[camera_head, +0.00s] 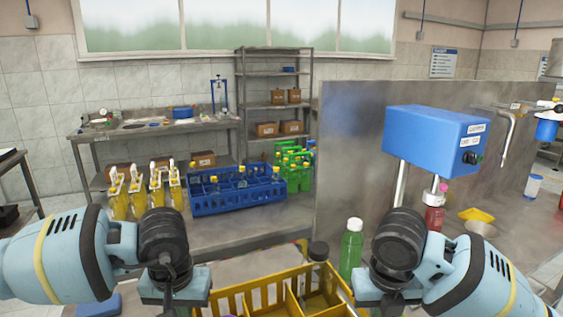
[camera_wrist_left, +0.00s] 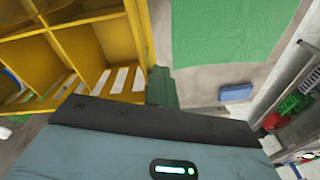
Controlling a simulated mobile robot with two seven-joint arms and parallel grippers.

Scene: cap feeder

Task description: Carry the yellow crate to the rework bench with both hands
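The yellow crate (camera_head: 232,292) is at the bottom middle of the head view, between my two arms, with its lower part cut off. In the left wrist view the crate (camera_wrist_left: 137,25) is at upper left, close to the gripper's dark edge; contact is unclear. A steel bench with tools (camera_head: 150,128), perhaps the rework bench, stands at back left.
A steel partition (camera_head: 345,150) and blue machine box (camera_head: 430,137) stand right. A green bottle (camera_head: 351,250) is beside the yellow crate. A green surface (camera_wrist_left: 225,35) lies near the left wrist.

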